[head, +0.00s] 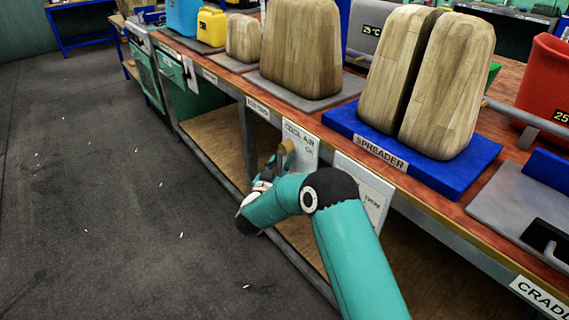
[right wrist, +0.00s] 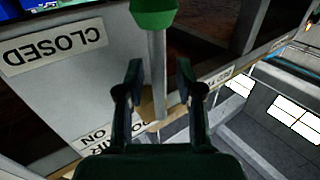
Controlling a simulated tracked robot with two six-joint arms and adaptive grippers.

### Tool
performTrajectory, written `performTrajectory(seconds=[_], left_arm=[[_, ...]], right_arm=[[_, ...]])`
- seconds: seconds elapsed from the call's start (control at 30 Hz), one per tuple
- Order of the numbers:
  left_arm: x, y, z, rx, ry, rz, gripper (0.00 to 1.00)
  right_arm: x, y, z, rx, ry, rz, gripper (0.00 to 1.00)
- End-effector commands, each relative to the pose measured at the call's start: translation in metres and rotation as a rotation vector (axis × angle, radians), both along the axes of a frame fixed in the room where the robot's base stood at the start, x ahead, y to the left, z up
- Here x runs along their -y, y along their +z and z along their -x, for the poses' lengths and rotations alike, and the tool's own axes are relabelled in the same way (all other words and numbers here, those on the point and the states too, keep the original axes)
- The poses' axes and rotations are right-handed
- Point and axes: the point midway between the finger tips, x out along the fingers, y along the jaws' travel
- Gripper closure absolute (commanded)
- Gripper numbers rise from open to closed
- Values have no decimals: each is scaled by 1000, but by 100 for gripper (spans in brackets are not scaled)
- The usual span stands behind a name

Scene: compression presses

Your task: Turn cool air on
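The cool air panel (head: 299,137) is a light plate on the front edge of the bench, lettered "COOL AIR", with a tan knob-like part (head: 287,147) on it. In the right wrist view, a grey lever shaft (right wrist: 157,60) with a green end (right wrist: 154,12) stands out from a tan hub (right wrist: 147,104), near an upside-down label (right wrist: 110,138) ending in "ON". My right gripper (head: 262,182) is just in front of the panel. In the right wrist view its fingers (right wrist: 162,75) are apart, one on each side of the shaft, with gaps visible. My left gripper is not in view.
A "CLOSED" label (right wrist: 55,46) shows in the right wrist view. Wooden blocks (head: 300,50) stand on the bench, two of them on a blue "SPREADER" base (head: 470,165). Another plate (head: 366,188) hangs right of the panel. The dark floor (head: 110,200) at left is free.

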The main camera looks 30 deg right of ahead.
Motion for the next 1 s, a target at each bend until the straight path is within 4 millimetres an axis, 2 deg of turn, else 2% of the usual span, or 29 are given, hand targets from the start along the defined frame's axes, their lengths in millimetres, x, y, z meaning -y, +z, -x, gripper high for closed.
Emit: performTrajectory(seconds=[0.2,0.4,0.43,0.73,0.77,0.83,1.0], left_arm=[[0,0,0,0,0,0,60],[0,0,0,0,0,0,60],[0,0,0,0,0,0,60],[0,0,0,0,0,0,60],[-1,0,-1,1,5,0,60],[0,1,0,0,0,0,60],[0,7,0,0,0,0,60]], right_arm=[[0,0,0,0,0,0,65],[0,0,0,0,-1,0,98],[0,0,0,0,-1,0,100],[-1,0,0,1,2,-1,100],[24,0,1,1,-4,0,100],[12,1,1,0,-4,0,100],[6,2,4,-21,-8,0,100]])
